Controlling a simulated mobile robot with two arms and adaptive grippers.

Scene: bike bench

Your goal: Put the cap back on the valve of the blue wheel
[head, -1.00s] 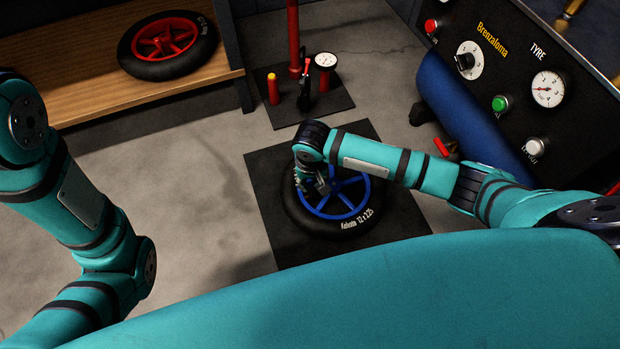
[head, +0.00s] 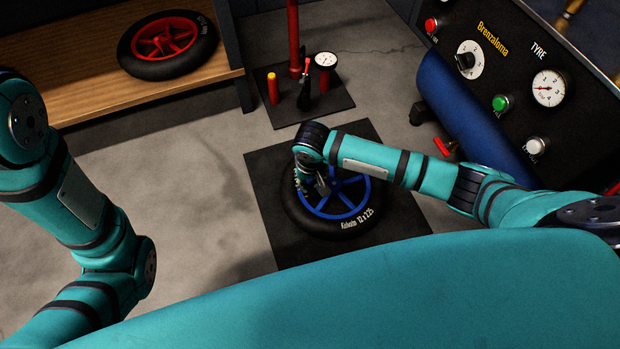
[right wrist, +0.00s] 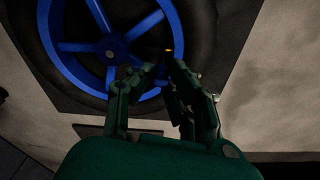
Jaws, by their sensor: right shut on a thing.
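The blue wheel (head: 349,228), a blue-spoked rim in a black tyre, lies flat on a dark mat. It fills the upper left of the right wrist view (right wrist: 70,47). My right gripper (head: 322,188) is over the wheel's left part. In the right wrist view its fingertips (right wrist: 162,66) come together at the inner edge of the tyre, shut on the cap, which they mostly hide. A tiny orange-yellow spot (right wrist: 168,50) shows just beyond the fingertips; I cannot tell whether it is the valve or the cap. My left arm is at the left, its gripper out of view.
A red wheel (head: 188,64) lies on the wooden bench (head: 60,95) at the back left. A red floor pump (head: 294,40) with a gauge stands on its own dark mat. A control panel (head: 515,110) and blue tank (head: 450,110) stand at the right. The floor left of the wheel's mat is clear.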

